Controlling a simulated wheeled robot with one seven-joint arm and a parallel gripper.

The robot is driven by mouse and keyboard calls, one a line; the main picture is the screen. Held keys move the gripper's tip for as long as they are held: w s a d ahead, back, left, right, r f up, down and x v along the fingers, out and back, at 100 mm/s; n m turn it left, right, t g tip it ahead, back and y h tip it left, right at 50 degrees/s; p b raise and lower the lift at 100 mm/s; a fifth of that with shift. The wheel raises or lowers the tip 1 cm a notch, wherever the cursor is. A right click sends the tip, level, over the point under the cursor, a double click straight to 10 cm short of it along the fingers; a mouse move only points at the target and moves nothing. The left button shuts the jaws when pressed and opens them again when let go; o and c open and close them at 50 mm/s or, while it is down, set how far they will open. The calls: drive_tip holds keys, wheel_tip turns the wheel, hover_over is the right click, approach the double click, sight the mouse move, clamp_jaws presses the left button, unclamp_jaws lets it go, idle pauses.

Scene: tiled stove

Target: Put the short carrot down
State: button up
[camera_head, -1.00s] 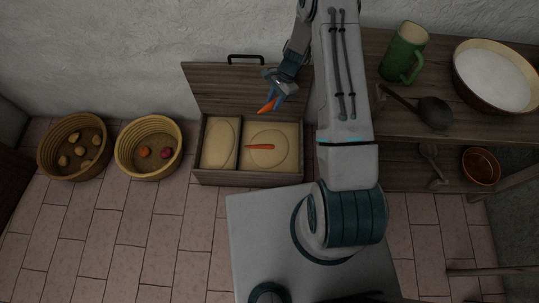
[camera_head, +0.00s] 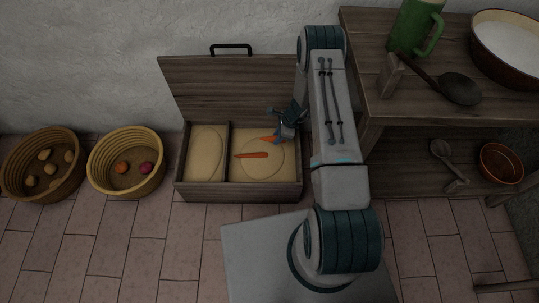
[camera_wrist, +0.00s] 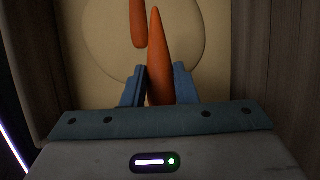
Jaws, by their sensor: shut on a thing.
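The short carrot (camera_head: 267,139) is in my gripper (camera_head: 279,137), inside the right compartment of the open wooden box (camera_head: 240,194). In the wrist view the carrot (camera_wrist: 159,50) stands out between the blue fingers of my gripper (camera_wrist: 159,84), which are shut on it. Its tip points away from my gripper. Another carrot (camera_head: 251,155) lies on the pale sandy bed (camera_head: 262,172) of that compartment; it also shows in the wrist view (camera_wrist: 138,22), left of the held one. I cannot tell whether the held carrot touches the bed.
The box's left compartment (camera_head: 207,155) holds only the pale bed. Its raised lid (camera_head: 230,90) stands behind. Two baskets, one with potatoes (camera_head: 43,190) and one with round vegetables (camera_head: 126,187), stand left. A wooden shelf (camera_head: 400,110) is close on the right.

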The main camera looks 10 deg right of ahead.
sight(274, 152)
wheel_tip(274, 152, down, 9)
drive_tip(key=b, duration=0.3)
drive_tip(key=shift+r, duration=0.15)
drive_tip(key=o, duration=1)
